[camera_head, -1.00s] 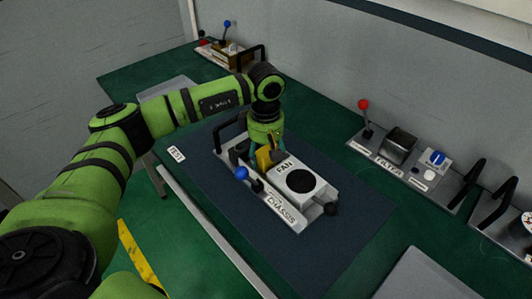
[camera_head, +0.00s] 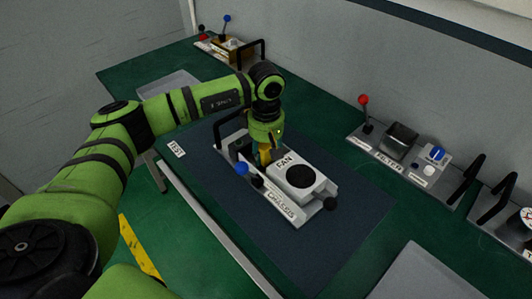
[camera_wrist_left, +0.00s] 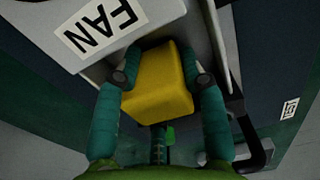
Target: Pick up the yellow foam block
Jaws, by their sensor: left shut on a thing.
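My left gripper (camera_head: 264,153) points down at the chassis unit, left of the white fan box (camera_head: 282,170). It is shut on the yellow foam block (camera_head: 264,157). In the left wrist view the block (camera_wrist_left: 158,85) sits between the two teal fingers, with a fingertip against each side, beside the box labelled FAN (camera_wrist_left: 95,28). The chassis (camera_head: 282,205) lies under and around the fan box. I cannot tell whether the block still touches the chassis. My right gripper is not in view.
The chassis stands on a dark blue mat (camera_head: 300,245) on the green table. A blue-knobbed lever (camera_head: 241,169) and a black handle (camera_head: 226,128) are close to the gripper. The filter panel (camera_head: 388,160) stands at right; a grey tray (camera_head: 425,275) lies at front right.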

